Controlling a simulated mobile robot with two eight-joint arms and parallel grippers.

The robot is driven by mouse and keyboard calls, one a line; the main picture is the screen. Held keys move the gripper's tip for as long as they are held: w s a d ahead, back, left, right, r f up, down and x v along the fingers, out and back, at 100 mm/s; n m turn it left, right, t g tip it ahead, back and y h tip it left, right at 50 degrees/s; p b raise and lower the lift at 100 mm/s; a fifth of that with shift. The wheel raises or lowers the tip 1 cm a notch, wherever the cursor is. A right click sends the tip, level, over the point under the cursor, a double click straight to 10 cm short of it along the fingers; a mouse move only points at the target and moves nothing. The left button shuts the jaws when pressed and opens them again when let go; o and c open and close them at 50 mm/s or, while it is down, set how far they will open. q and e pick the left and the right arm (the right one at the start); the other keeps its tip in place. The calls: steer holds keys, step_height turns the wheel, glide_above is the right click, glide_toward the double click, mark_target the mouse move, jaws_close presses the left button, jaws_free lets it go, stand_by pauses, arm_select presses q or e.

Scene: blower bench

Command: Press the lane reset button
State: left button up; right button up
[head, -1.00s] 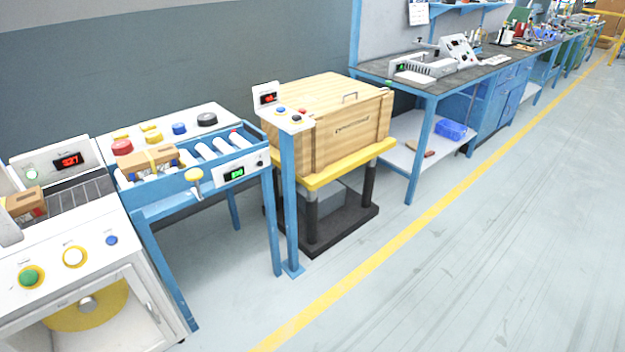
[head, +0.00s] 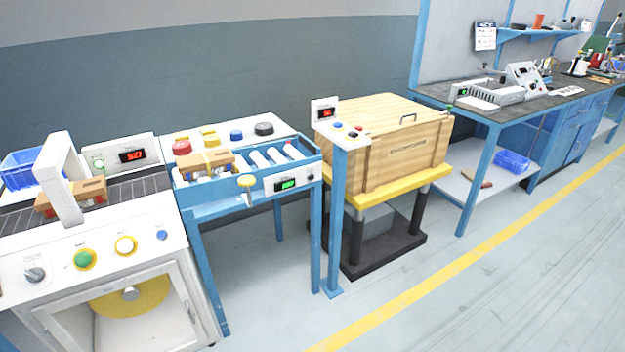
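I cannot tell which button is the lane reset; the labels are too small to read. The roller lane (head: 205,199) has a blue frame, white rollers and a cardboard box (head: 205,163) on it. Its front panel (head: 272,186) has a green display and a small dark knob or button (head: 311,176). Behind the rollers, a white panel carries a red button (head: 182,147), a blue button (head: 236,135) and a black one (head: 264,129). Neither of my grippers is in view.
A white machine (head: 150,212) at left has green (head: 84,259), white and blue buttons. A blue post (head: 334,225) with a small button panel (head: 348,134) stands right of the lane, before a wooden crate (head: 410,150) on a yellow-topped lift. Floor at lower right is clear.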

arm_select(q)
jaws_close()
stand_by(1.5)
